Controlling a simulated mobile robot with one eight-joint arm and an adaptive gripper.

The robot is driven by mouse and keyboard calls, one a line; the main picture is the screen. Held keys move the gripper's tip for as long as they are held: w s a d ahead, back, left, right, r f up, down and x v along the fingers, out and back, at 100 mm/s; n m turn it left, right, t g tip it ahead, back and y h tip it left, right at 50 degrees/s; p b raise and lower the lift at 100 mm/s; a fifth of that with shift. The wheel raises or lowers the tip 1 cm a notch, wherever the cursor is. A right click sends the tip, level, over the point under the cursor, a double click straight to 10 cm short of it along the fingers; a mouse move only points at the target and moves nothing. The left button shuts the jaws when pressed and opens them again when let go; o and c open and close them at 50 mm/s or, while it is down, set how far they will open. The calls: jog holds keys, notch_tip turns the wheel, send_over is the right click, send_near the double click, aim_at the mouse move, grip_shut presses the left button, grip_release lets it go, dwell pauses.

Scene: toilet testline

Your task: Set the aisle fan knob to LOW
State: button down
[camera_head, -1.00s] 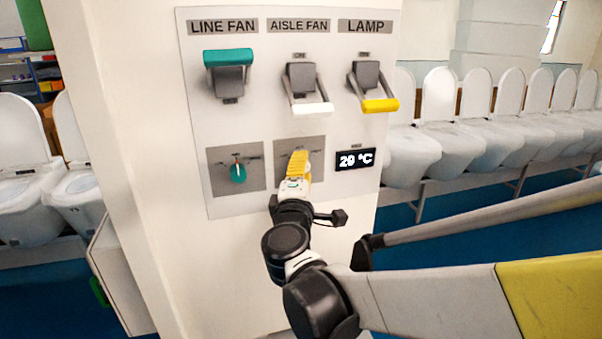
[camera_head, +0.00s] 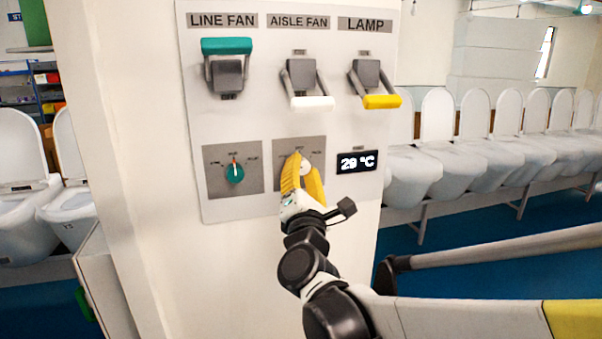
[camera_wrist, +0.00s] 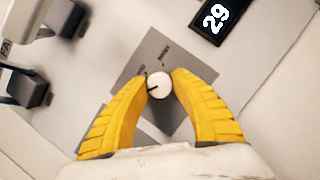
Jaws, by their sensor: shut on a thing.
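The aisle fan knob (camera_wrist: 160,85) is a round white knob on a grey square plate (camera_wrist: 150,62), on the panel's lower row under the AISLE FAN sign (camera_head: 298,22). A dark pointer mark shows on its left side in the wrist view. The plate's labels are too small to read. My gripper (camera_wrist: 160,80) has yellow ribbed fingers, one on each side of the knob, shut on it. In the head view my gripper (camera_head: 303,172) covers much of the plate, and only a bit of the white knob shows between the fingers.
Left of it is the teal line fan knob (camera_head: 235,173), pointer up. Right is the display (camera_head: 360,161), reading 29 °C. Above are three lever switches: teal (camera_head: 228,46), white (camera_head: 313,103) and yellow (camera_head: 382,102). Rows of toilets (camera_head: 460,150) stand behind.

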dwell(0.4)
jog(key=c, duration=1.1)
grip_release()
jog(key=shift+w, duration=0.1)
jog(key=shift+o, duration=0.2)
jog(key=v, duration=1.2)
